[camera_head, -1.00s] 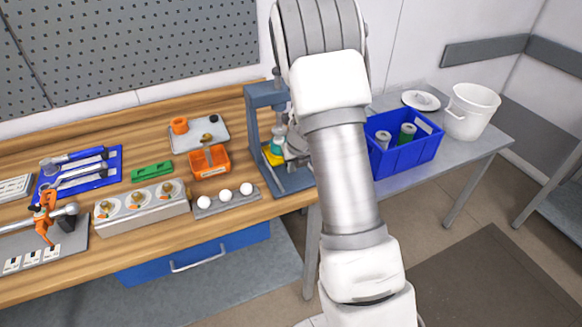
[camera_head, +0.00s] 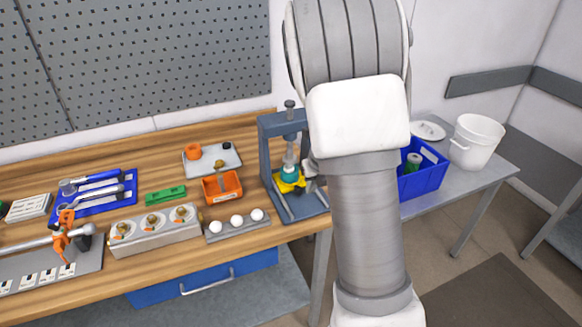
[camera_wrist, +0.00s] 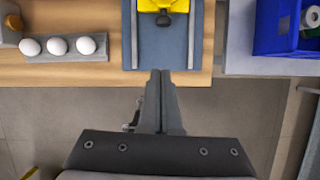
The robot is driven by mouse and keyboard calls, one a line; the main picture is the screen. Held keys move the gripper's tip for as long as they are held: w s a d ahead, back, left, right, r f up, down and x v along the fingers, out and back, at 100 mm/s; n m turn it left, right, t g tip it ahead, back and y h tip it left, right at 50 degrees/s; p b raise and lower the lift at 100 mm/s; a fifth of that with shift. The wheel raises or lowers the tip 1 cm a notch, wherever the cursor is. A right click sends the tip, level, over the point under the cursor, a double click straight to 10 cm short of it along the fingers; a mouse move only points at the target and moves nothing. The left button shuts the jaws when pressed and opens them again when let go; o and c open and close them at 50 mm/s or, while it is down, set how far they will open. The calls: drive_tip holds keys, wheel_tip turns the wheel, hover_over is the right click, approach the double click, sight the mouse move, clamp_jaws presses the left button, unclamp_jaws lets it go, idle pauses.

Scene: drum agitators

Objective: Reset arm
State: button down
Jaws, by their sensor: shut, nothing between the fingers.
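My gripper (camera_wrist: 160,78) shows in the wrist view, its two dark fingers shut together with nothing between them. It points at the front edge of the workbench, just below the base of the blue-grey press (camera_wrist: 188,50). In the head view my arm rises through the middle right of the picture, and the gripper is hidden there. The press (camera_head: 268,150) stands at the bench's right end, with a yellow and teal piece (camera_head: 289,178) in it.
The wooden bench (camera_head: 140,260) holds a white-ball rack (camera_head: 236,230), an orange bin (camera_head: 222,187), a grey three-station block (camera_head: 155,236), a green piece (camera_head: 165,195) and a blue tool tray (camera_head: 95,205). A blue crate (camera_head: 425,180) and white bucket (camera_head: 476,142) stand on the right table.

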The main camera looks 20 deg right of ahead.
drive_tip(key=s+a+r+n+y, duration=0.1)
drive_tip(key=s+a+r+n, duration=0.4)
drive_tip(key=r+n, duration=0.25)
drive_tip(key=s+a+r+n+y, duration=0.1)
drive_tip(key=s+a+r+n, duration=0.3)
drive_tip(key=a+r+n, duration=0.4)
drive_tip(key=s+r+n+t+h, duration=0.1)
drive_tip(key=s+r+n, duration=0.3)
drive_tip(key=s+n, duration=1.2)
drive_tip(key=n, duration=0.5)
drive_tip(key=shift+s+a+h, duration=0.2)
drive_tip(key=shift+s+h, duration=0.2)
